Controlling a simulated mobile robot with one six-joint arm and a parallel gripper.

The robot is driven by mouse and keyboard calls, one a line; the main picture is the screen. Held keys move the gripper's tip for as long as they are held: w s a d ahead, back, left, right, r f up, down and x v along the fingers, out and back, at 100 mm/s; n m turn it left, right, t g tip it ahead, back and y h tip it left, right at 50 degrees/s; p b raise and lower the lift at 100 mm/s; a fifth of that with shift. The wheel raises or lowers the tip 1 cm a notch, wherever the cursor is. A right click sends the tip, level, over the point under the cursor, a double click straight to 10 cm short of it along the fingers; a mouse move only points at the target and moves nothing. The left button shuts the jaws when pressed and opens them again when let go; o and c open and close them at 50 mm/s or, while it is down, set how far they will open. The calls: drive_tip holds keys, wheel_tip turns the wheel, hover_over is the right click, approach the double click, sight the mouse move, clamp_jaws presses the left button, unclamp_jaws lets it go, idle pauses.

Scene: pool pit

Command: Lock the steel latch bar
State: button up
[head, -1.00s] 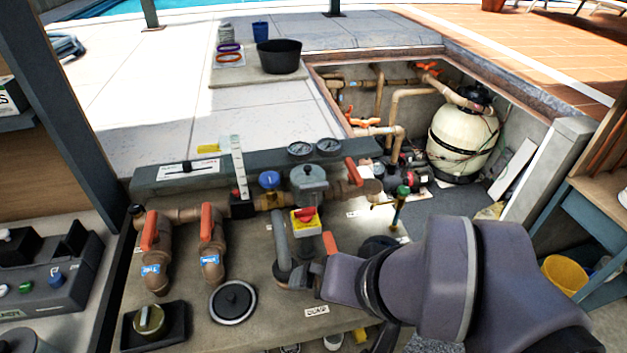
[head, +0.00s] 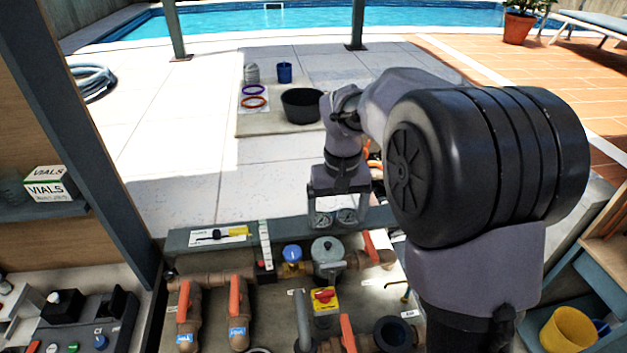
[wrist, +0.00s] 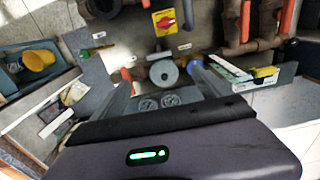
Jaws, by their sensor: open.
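My gripper (head: 338,218) is open and empty, pointing down above the back edge of the pipe bench. A narrow grey upright bar (head: 302,322) stands left of the red-and-yellow switch (head: 323,298); it may be the steel latch bar, but I cannot tell for sure or tell whether it is locked. My gripper is above and behind it, well apart. In the wrist view both fingers flank the round grey valve lid (wrist: 163,73) and two gauges (wrist: 158,102). The switch also shows there (wrist: 164,20).
A black tub (head: 302,105) stands on the paving behind. A yellow bucket (head: 568,332) is at lower right. The paving left of my gripper is clear.

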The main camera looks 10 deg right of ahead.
sight(333, 264)
drive_tip(key=f+b, duration=0.1)
drive_tip(key=f, duration=0.5)
drive_tip(key=f+b, duration=0.1)
drive_tip(key=f, duration=0.5)
drive_tip(key=f+b, duration=0.1)
drive_tip(key=f, duration=0.5)
drive_tip(key=shift+w+d+f+b, duration=0.1)
drive_tip(key=shift+w+b, duration=0.15)
drive_tip(key=shift+b, duration=0.1)
drive_tip(key=shift+c, duration=0.2)
drive_tip(key=c, duration=1.3)
